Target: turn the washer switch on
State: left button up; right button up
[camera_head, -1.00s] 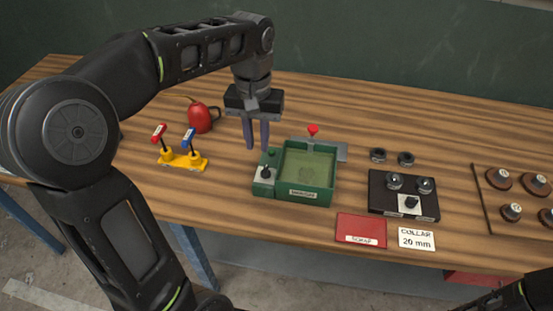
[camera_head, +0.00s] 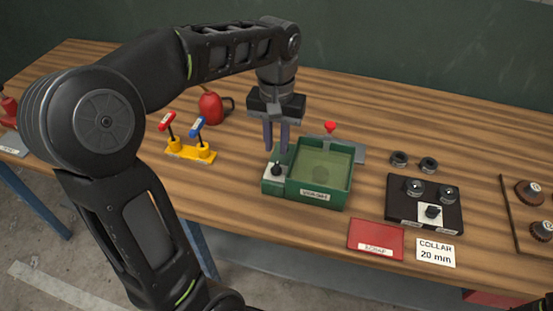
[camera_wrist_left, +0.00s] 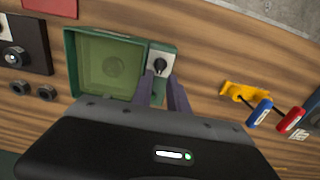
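The washer is a green box (camera_head: 343,188) with an open, green-lined basin and a front label. At its left end, a white plate carries a black switch knob (camera_head: 276,169). The knob also shows in the wrist view (camera_wrist_left: 160,66), roughly in line with the gap between my fingers. My left gripper (camera_head: 276,150) points down over the washer's left end, just behind the knob. Its two fingers are apart with nothing between them; in the wrist view (camera_wrist_left: 160,82) their tips look close to the knob, and contact cannot be told.
A yellow base (camera_head: 190,151) with red and blue handles stands left, a red can (camera_head: 211,108) behind it. A red-topped part (camera_head: 330,128) stands behind the washer. Right are a black fixture (camera_head: 402,207), dark rings (camera_head: 399,159), a red tray (camera_head: 376,238) and a collar card (camera_head: 435,252).

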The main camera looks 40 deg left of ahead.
aim_at(276, 165)
pick_arm(q)
notch_tip(276, 165, down, 6)
jog(key=shift+f, duration=0.1)
jog(key=shift+c, duration=0.2)
grip_shut()
dwell(0.4)
